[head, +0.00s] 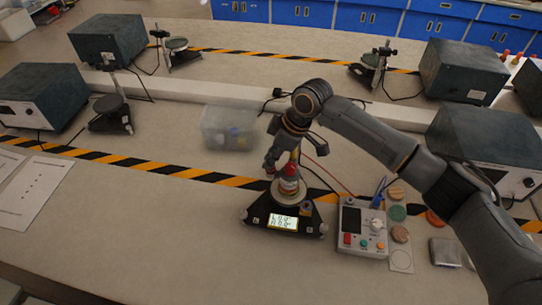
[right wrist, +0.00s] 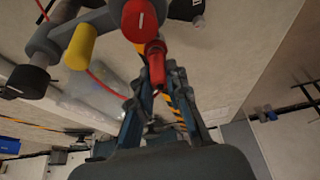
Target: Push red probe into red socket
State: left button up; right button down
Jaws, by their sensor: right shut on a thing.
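My right gripper (head: 283,160) is above a black instrument stand (head: 256,213) with a lit display. In the right wrist view its two fingers (right wrist: 157,88) are closed around a red probe (right wrist: 156,60). The probe's far end is close to a larger red cylindrical part (right wrist: 139,18), probably the red socket, on the grey stand. I cannot tell whether the two touch or whether the tip is inside. A yellow cylinder (right wrist: 80,46) sits beside it. In the head view the gripper hides most of the contact area. My left gripper is not in view.
A grey control box (head: 352,243) with buttons stands right of the stand, near several round discs (head: 397,213). A clear bin (head: 229,128) is behind to the left. Thin cables cross the table. The front left table is clear beyond some papers (head: 35,190).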

jog(key=shift+f, duration=0.25)
jog(key=c, duration=1.2)
grip_release()
jog(key=shift+o, duration=1.1)
jog(key=shift+r, duration=0.1)
notch_tip(320, 180, up, 7)
jog(key=p, duration=0.7)
jog(key=shift+r, duration=0.2)
jog(key=shift+f, duration=0.1)
